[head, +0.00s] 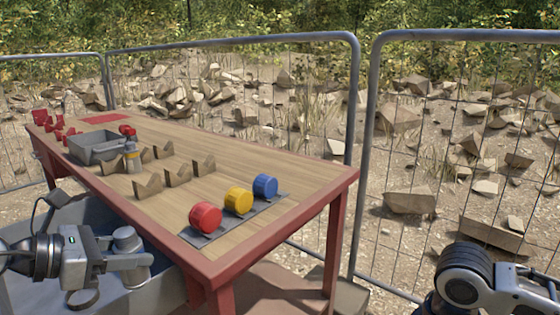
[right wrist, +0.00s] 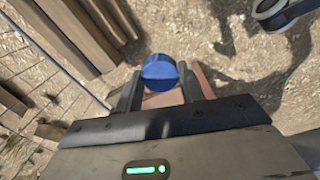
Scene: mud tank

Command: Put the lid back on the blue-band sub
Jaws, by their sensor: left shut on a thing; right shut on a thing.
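My left gripper (head: 130,262), at the lower left of the head view, is shut on a grey cylinder (head: 127,240), held upright beside the table's near side. No blue band shows on it. In the right wrist view, my right gripper (right wrist: 160,92) is shut on a round blue piece (right wrist: 160,70), which looks like a lid. Only my right arm shows at the lower right of the head view; its fingers and the blue piece are out of that view. Another blue round piece (head: 265,186) sits on a dark strip on the table.
The dark strip (head: 195,238) also holds a red (head: 205,216) and a yellow round piece (head: 238,201). Several notched wooden blocks (head: 178,175), a grey tray (head: 75,150) and a yellow-banded cylinder with a red top (head: 132,160) stand farther back. Fence panels (head: 365,150) stand behind the table.

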